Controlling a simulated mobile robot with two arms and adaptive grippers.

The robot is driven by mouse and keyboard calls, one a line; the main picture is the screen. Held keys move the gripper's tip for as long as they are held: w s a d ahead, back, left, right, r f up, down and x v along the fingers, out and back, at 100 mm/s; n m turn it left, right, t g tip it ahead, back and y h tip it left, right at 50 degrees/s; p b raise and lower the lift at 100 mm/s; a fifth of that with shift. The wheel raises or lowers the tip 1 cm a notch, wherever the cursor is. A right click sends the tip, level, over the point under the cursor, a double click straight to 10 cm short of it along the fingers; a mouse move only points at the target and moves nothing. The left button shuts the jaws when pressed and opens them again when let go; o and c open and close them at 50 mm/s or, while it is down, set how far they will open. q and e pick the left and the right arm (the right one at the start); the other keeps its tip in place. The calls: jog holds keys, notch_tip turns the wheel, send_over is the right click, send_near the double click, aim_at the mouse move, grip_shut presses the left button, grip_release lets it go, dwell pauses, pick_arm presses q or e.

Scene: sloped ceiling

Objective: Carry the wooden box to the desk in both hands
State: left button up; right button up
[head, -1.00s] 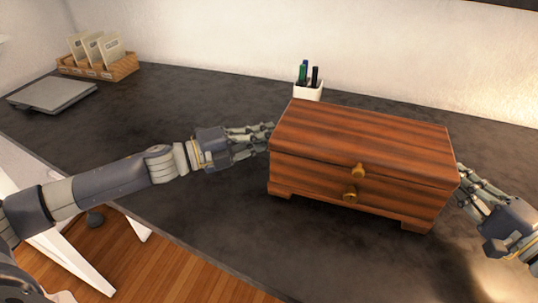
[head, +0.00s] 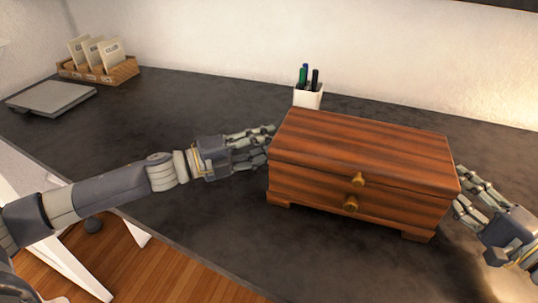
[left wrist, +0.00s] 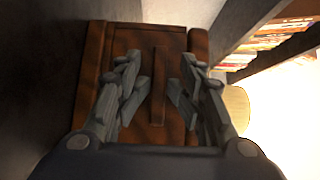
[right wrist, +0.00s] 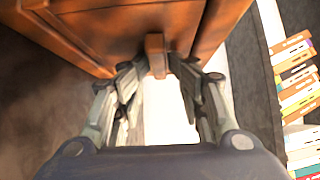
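The wooden box (head: 330,180), reddish-brown with two round knobs on its front, is at the desk (head: 210,215), and its feet appear to rest on the top. My left gripper (head: 271,145) is at the box's left end. In the left wrist view its fingers stand apart on either side of an upright wooden handle (left wrist: 158,75), with gaps showing. My right gripper (head: 462,190) is at the right end. In the right wrist view its fingers are spread to both sides of the other handle (right wrist: 155,55). The far side of the box is hidden.
A white cup of pens (head: 308,97) stands close behind the box's left corner. A wooden file holder (head: 115,75) and a flat grey closed device (head: 50,97) are at the far left. The desk's front edge runs below the box. The desk's left part is mostly clear.

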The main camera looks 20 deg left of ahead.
pick_arm(q)
jog(key=shift+v, duration=2.1)
pick_arm(e)
jog(key=shift+s+a+r, duration=0.15)
jog(key=shift+s+a, duration=0.1)
jog(key=shift+s, duration=0.05)
pick_arm(q)
jog(key=shift+v, duration=1.85)
pick_arm(e)
jog(key=shift+w+d, duration=0.1)
jog(key=shift+s+d, duration=0.35)
jog(key=shift+s, duration=0.05)
jog(key=v, duration=0.4)
jog(key=shift+v, duration=3.4)
jog(key=shift+d, duration=0.1)
